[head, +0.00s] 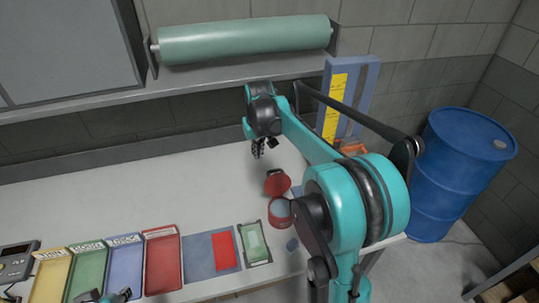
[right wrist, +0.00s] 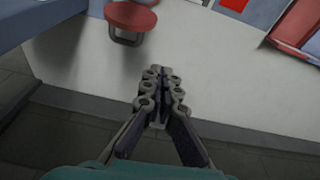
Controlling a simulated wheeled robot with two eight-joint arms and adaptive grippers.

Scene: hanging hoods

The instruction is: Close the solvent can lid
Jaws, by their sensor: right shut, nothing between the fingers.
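The solvent can (head: 279,213) is a small red can near the right end of the worktop, partly hidden behind my right arm. Its round red lid (head: 277,184) stands open at the can's far side, with a dark tab on its outer edge. In the right wrist view the lid (right wrist: 130,16) is a red disc with a grey loop at the upper left. My right gripper (head: 258,149) is shut and empty, beyond the lid and apart from it; its fingertips meet in the right wrist view (right wrist: 163,76). Part of my left gripper (head: 112,296) shows at the bottom edge, its fingers unclear.
Yellow, green, blue and red trays (head: 163,262) line the front left of the worktop (head: 140,205). A blue mat with a red sheet (head: 224,252) and a green-filled tray (head: 255,243) lie left of the can. A blue drum (head: 455,170) stands right. The worktop's middle is clear.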

